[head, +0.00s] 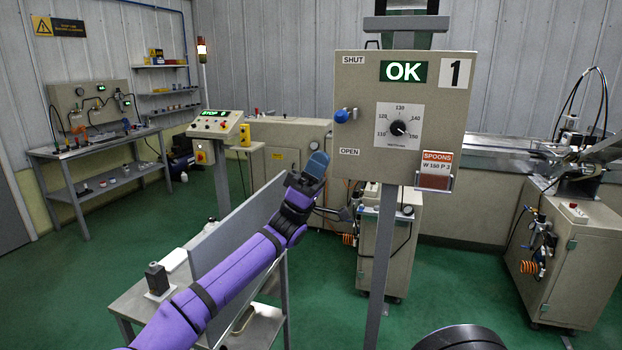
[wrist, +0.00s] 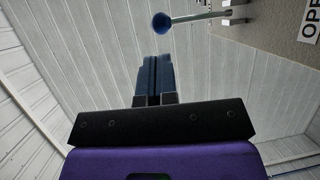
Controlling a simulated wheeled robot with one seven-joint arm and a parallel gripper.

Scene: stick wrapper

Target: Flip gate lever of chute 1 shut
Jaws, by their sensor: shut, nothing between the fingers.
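The control box (head: 430,90) of chute 1 stands on a post and carries a large "1" plate. Its gate lever has a blue knob (head: 341,116) at the box's left edge, below the SHUT label and above the OPEN label. In the wrist view the round blue knob (wrist: 161,23) sits on a pale rod that runs right to the panel. My gripper (head: 317,165) is below and left of the knob. Its blue fingers (wrist: 154,66) are together and empty, pointing toward the knob. A gap shows between fingertips and knob.
The box also bears a green OK display (head: 403,71), a dial (head: 399,128) and a SPOONS card (head: 436,170). A grey table with an upright panel (head: 235,240) is under my arm. A machine cabinet (head: 390,245) stands behind the post.

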